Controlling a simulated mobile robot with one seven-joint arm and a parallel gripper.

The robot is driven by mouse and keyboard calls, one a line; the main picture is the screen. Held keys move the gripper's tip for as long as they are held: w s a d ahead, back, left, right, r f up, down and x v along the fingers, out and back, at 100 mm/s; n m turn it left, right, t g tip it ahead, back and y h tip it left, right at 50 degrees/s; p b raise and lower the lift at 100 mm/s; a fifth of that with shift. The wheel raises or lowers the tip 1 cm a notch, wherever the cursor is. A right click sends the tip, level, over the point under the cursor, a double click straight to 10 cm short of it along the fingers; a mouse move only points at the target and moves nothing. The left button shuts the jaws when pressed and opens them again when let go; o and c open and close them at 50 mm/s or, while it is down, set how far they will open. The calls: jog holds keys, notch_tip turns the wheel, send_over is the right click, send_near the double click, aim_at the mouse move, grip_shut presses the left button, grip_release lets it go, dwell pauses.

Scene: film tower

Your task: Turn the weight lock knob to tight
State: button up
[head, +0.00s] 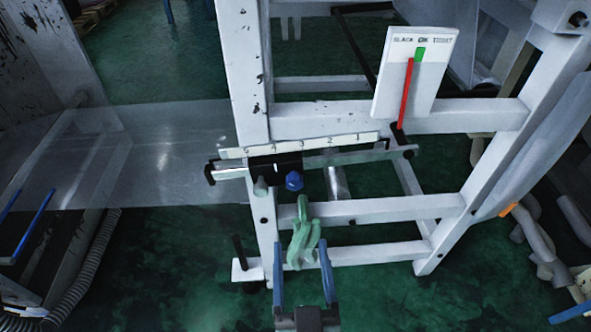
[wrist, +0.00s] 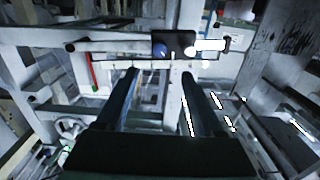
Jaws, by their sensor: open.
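The small blue knob (head: 294,181), apparently the weight lock knob, sits on a dark sliding block (head: 275,163) below a numbered scale strip (head: 300,145). It also shows in the wrist view (wrist: 160,50), beyond the fingertips and roughly centred between them. My gripper (head: 301,245) is open, its two blue fingers apart, below the knob in the head view and not touching it. It also shows in the wrist view (wrist: 160,75) with nothing held. The knob's turn position cannot be read.
A white gauge board (head: 393,75) has a red pointer (head: 406,94) close to a green mark. White frame beams surround the bar. A clear sheet (head: 160,150) extends left. Green floor (head: 160,65) is open behind.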

aim_at(295, 187)
jog(key=w+b, duration=0.1)
jog(key=w, duration=1.2)
grip_shut()
